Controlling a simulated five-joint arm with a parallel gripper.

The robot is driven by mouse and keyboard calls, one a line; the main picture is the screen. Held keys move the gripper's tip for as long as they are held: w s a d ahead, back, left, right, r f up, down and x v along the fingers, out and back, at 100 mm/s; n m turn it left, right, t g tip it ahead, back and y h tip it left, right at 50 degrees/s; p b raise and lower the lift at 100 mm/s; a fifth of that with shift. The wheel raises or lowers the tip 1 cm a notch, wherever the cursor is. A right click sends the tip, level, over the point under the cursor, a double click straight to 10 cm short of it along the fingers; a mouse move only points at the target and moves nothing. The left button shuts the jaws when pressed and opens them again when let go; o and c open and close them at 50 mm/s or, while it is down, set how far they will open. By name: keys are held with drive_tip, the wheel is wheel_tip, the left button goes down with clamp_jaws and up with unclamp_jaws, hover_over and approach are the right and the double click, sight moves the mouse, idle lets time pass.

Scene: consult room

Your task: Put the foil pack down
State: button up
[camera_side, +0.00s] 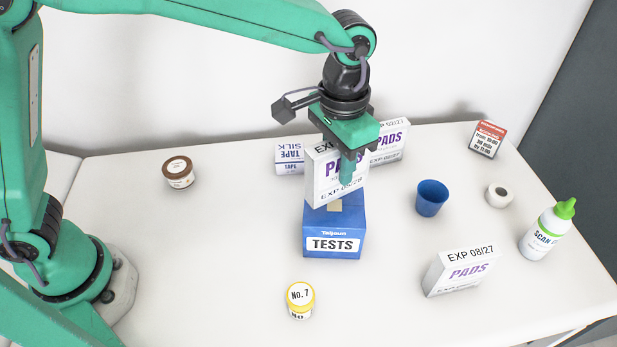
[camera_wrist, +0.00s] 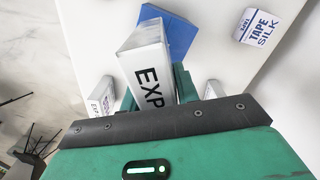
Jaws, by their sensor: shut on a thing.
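My gripper (camera_side: 347,170) is shut on a white carton (camera_side: 323,184) with purple PADS lettering and an EXP date. The carton is upright, over the blue TESTS box (camera_side: 335,226); I cannot tell whether they touch. In the wrist view the held carton (camera_wrist: 146,72) stands between green fingers, with the blue box (camera_wrist: 181,34) beyond. No thing in view is plainly a foil pack. Other PADS cartons are at the back (camera_side: 390,143) and at the front right (camera_side: 461,271).
A TAPE SILK box (camera_side: 289,158) is behind.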

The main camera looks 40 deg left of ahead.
sight(337, 176)
drive_tip(key=shift+f, duration=1.65)
drive_tip(key=shift+f, duration=0.2)
drive_tip(key=o, duration=1)
drive_tip(key=shift+r, duration=0.15)
wheel_tip(337, 176, up, 12)
drive_tip(key=shift+r, duration=0.1)
